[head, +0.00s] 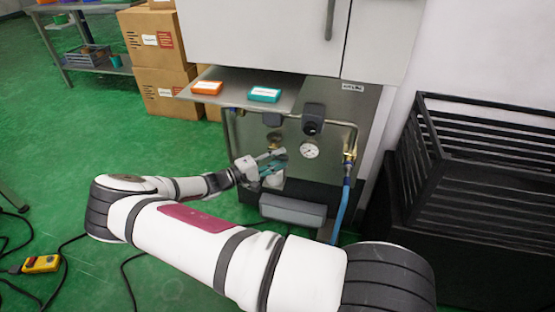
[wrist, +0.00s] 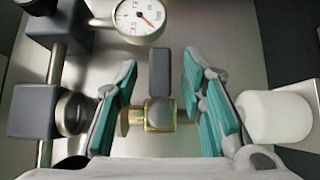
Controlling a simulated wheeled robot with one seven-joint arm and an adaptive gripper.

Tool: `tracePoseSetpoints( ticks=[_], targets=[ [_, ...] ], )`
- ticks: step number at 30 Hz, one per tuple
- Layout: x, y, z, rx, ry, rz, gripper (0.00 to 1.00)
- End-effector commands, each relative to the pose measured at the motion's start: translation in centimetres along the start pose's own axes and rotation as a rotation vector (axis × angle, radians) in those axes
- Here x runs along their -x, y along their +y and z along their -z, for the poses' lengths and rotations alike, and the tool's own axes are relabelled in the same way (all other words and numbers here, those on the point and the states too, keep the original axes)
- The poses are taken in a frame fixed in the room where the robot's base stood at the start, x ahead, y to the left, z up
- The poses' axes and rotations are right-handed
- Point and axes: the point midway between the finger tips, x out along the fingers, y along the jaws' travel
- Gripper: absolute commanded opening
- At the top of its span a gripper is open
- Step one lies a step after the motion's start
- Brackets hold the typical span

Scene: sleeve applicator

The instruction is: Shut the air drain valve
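The valve between my fingers in the wrist view has a short brass body (wrist: 160,115) and a dark grey lever (wrist: 160,72). The lever points up in the picture, across the line of the brass body. My gripper (wrist: 160,92) is open, with one teal-padded finger on each side of the lever and visible gaps on both sides. In the head view my gripper (head: 275,163) is under the shelf, in front of the steel panel, and largely hides this valve. I cannot read any label that names it.
A pressure gauge (wrist: 140,18) is close above the fingers in the wrist view. A grey block (wrist: 35,112) is left and a white cylinder (wrist: 275,117) right. In the head view, a brass fitting (head: 349,158) with a blue hose (head: 341,208) is right. A shelf (head: 233,88) overhangs.

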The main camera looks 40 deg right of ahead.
Motion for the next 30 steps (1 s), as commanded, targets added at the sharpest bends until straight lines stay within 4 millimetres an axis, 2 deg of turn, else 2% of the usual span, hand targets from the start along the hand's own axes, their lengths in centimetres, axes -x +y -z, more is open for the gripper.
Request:
tracePoseSetpoints(
  ticks=[5, 15, 19, 24, 30],
  targets=[
    [1.6, 0.0, 0.1, -0.001, 0.004, 0.002, 0.37],
    [8.3, -0.1, 0.1, -0.001, 0.003, 0.002, 0.37],
    [10.3, -0.1, 0.1, 0.000, 0.003, 0.001, 0.37],
    [11.7, -0.1, 0.0, 0.000, 0.000, 0.001, 0.37],
    [12.0, 0.0, 0.0, 0.000, 0.000, 0.000, 0.37]
  ],
)
